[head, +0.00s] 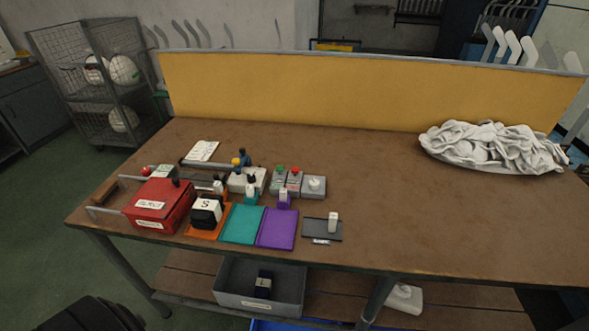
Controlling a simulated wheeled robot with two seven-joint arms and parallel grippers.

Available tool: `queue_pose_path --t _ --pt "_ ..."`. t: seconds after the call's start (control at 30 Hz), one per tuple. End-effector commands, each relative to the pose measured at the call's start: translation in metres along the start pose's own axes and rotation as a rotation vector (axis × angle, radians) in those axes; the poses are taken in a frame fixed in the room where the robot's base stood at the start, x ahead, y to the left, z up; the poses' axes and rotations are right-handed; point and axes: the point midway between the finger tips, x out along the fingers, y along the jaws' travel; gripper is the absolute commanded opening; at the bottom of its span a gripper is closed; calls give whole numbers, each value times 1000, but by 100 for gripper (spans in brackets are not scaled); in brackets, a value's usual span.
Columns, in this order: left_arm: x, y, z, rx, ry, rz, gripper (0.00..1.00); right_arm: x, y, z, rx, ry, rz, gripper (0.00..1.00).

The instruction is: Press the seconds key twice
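A row of small grey units stands near the middle of the bench: one with a green button (280,169), one with a red button (295,170), and one with a pale knob (315,183). To their left is a pale block (244,182) with a yellow and a blue knob. A black block with a white top marked "S" (207,207) sits on an orange mat (201,235). Which of these is the seconds key I cannot tell; other labels are too small to read. Neither of my grippers is in view.
A red box (160,205) stands at the bench's left, beside a teal mat (243,225), a purple mat (277,230) and a dark plate (321,231) with a white upright piece. White crumpled cloth (492,148) lies at far right. The bench's (430,225) right half is mostly clear.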

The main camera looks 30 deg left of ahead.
Motion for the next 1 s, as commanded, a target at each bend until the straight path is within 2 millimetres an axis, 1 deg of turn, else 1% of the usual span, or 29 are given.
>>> queue_pose_path --t 0.03,0.07,0.1,0.17,0.2,0.23,0.27,1.0 --pt "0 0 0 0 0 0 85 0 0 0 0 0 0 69" --pt "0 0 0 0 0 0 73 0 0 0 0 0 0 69" --pt "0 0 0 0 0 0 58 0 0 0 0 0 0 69" --pt "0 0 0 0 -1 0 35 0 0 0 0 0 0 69" --pt "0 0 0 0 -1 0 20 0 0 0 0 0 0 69" --pt "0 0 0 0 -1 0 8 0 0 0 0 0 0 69" --pt "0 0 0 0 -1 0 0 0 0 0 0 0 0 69" --pt "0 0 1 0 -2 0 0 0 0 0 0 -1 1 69"
